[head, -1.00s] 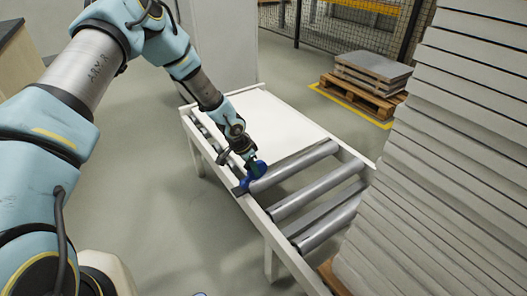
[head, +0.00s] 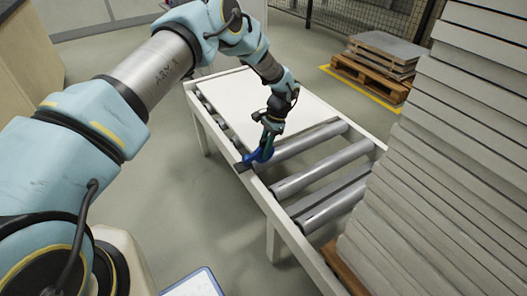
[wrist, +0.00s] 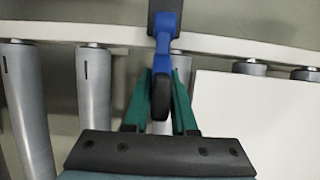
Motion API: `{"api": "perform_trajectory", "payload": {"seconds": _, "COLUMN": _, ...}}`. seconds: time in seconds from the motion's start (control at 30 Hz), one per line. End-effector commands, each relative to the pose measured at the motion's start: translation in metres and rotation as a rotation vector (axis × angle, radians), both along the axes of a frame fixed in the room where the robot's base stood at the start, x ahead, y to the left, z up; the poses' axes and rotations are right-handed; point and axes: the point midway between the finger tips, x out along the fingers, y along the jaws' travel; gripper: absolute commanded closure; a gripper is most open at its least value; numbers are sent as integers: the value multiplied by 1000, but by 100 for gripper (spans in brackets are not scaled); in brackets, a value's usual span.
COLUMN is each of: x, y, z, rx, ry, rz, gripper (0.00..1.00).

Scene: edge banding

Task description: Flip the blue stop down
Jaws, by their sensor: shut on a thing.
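The blue stop (head: 262,154) is fixed to a dark bracket (head: 240,168) on the near rail of the roller table. It slants up from the rail to my gripper (head: 269,136). In the wrist view the blue stop (wrist: 165,32) reaches from the rail to a dark rounded end (wrist: 160,97). That end lies between the green fingers of my gripper (wrist: 161,98), which are shut on it. The contact faces are partly hidden by the dark end.
A white panel (head: 262,97) lies on the roller table (head: 283,225) behind the stop. Bare rollers (head: 305,176) run to the right. A tall stack of pale boards (head: 450,170) stands at the right. A loaded pallet (head: 375,72) is at the back.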

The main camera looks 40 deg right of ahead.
Motion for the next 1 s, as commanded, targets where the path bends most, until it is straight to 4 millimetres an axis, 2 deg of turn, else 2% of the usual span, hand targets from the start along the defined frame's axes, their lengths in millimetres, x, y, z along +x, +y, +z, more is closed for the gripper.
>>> {"api": "perform_trajectory", "payload": {"seconds": 0.47, "x": -1, "y": 1, "z": -3, "rx": 17, "ry": 0, "rz": -1, "gripper": 100}}
{"api": "perform_trajectory", "payload": {"seconds": 0.5, "x": -1, "y": 1, "z": -3, "rx": 16, "ry": 0, "rz": -1, "gripper": 74}}
{"api": "perform_trajectory", "payload": {"seconds": 0.7, "x": 0, "y": 1, "z": -2, "rx": 16, "ry": -1, "rz": -1, "gripper": 52}}
{"api": "perform_trajectory", "payload": {"seconds": 1.0, "x": 0, "y": -1, "z": 0, "rx": 15, "ry": -2, "rz": 0, "gripper": 50}}
